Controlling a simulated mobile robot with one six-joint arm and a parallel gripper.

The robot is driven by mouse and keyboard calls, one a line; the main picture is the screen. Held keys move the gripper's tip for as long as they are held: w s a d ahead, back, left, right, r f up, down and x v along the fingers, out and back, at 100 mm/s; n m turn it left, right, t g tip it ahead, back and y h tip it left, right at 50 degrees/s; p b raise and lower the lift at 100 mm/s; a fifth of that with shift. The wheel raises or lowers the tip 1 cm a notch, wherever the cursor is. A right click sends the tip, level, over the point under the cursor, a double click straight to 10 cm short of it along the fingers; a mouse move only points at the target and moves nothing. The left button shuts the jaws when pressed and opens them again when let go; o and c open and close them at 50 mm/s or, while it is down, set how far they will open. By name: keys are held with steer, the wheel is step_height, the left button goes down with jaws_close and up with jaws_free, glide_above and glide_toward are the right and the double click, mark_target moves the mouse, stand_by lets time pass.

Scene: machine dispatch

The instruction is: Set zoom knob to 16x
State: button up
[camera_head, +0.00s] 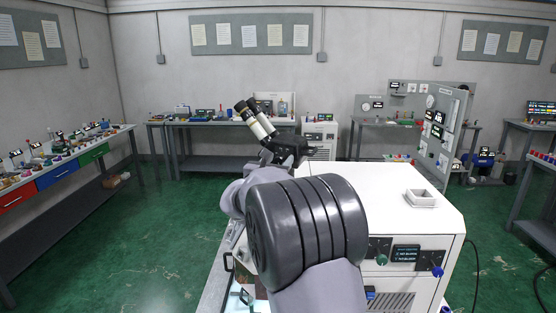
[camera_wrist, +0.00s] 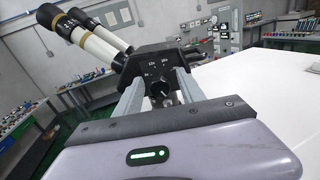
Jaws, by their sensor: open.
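The zoom knob (camera_wrist: 160,89) is a small dark knob on the front of the black microscope head (camera_wrist: 150,58). White markings sit above and beside it; two at the top look like 12x and 16x, and I cannot read the pointer's direction. My gripper (camera_wrist: 158,82) is open, with one grey finger on each side of the knob. I cannot tell whether the fingers touch it. The microscope's two white-and-black eyepieces (camera_wrist: 90,37) point to the upper left. In the head view the microscope (camera_head: 262,120) stands beyond my arm, which hides my gripper and the knob.
A white machine cabinet (camera_head: 400,195) lies to the right, with a small square white tray (camera_head: 420,198) on top and knobs and a display (camera_head: 406,253) on its front. A bench with drawers (camera_head: 60,175) stands at the left. Green floor lies open between.

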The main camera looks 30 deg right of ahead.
jaws_close()
steer(key=shift+f+b, duration=0.1)
steer(key=shift+b, duration=0.35)
steer(key=shift+f+m+b, duration=0.2)
steer(key=shift+m+b, duration=0.5)
steer(key=shift+b, duration=0.45)
steer(key=m+b, duration=0.2)
steer(key=b, duration=0.2)
steer(key=shift+f+b, duration=0.1)
steer(key=shift+b, duration=0.25)
steer(key=m+b, duration=0.4)
steer(key=b, duration=0.1)
steer(key=shift+b, duration=0.35)
steer(key=m+b, duration=0.2)
steer(key=shift+r+m+h, duration=0.3)
steer(key=shift+h, duration=0.1)
steer(key=shift+b, duration=0.4)
